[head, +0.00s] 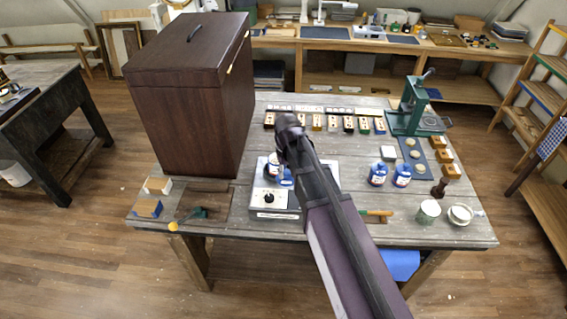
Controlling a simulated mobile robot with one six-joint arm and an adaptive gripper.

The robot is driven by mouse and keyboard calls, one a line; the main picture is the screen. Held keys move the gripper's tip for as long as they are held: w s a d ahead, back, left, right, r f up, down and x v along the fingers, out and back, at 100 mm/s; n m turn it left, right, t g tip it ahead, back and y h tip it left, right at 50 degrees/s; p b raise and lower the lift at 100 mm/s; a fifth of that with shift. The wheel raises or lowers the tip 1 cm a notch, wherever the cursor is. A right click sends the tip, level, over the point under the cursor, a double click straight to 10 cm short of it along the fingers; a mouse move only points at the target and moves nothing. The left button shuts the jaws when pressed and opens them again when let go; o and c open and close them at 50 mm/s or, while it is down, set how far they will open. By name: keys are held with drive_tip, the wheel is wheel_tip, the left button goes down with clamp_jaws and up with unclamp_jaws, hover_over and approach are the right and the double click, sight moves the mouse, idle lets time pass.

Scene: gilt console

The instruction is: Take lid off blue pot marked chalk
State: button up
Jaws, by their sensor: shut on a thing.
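My arm reaches in from the lower right, and my gripper (280,154) is over the grey box-like unit (275,203) near the front of the table. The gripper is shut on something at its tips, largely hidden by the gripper. A blue pot (286,181) shows partly just below the gripper, over the grey unit. I cannot tell whether its lid is on or in the grip. Two more blue pots with white labels, a left one (377,175) and a right one (402,176), stand upright to the right of my arm. The labels are too small to read.
A tall dark wooden cabinet (190,90) stands at the table's left. A row of small blocks (333,123) lies behind the gripper, and a green press (412,110) stands at the back right. A green-white tin (428,211) and white cup (460,214) stand front right.

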drive_tip(key=shift+s+d, duration=0.15)
drive_tip(key=shift+s, duration=0.4)
idle(0.4)
